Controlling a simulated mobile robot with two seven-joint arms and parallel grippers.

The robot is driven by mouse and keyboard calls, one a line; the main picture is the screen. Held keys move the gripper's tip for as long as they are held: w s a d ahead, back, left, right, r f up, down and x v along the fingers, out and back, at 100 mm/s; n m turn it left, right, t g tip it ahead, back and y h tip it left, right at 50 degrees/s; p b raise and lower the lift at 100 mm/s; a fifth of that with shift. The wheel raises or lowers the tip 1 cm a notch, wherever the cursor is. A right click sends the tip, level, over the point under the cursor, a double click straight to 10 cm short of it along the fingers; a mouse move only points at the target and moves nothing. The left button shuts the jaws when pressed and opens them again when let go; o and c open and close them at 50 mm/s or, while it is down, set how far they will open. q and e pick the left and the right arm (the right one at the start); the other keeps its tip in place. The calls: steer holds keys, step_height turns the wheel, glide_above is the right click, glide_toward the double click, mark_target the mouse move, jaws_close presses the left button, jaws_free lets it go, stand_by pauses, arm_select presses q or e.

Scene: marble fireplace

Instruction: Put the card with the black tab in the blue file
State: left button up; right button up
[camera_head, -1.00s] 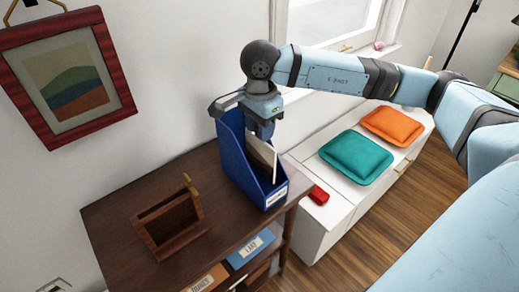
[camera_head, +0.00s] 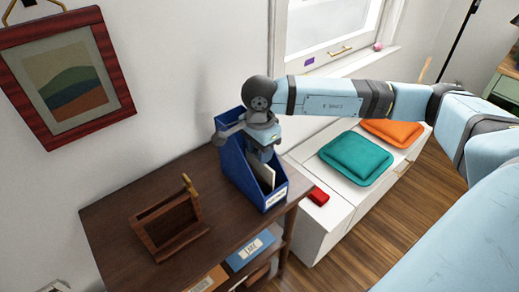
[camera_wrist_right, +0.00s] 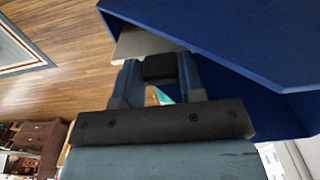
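The blue file (camera_head: 240,170) stands upright on the dark wooden cabinet top, near its right end. My right gripper (camera_head: 262,157) points down into the file's open top. It is shut on the card (camera_head: 265,177), a pale sheet that sits upright, mostly inside the file; its lower part is hidden by the file's walls. In the right wrist view the black tab (camera_wrist_right: 160,68) shows between the two fingers, with the pale card (camera_wrist_right: 140,42) beyond it and the blue file wall (camera_wrist_right: 230,35) close alongside. My left gripper is not in view.
An empty wooden holder (camera_head: 168,225) stands left of the file on the cabinet top (camera_head: 120,205). A white bench to the right bears a red object (camera_head: 319,196), a teal cushion (camera_head: 356,158) and an orange cushion (camera_head: 392,132). The wall is close behind the file.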

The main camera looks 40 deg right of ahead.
steer(key=o, duration=0.4)
steer(key=shift+c, duration=0.2)
steer(key=shift+r, duration=0.2)
step_height(320, 180, up, 12)
steer(key=shift+p, duration=0.35)
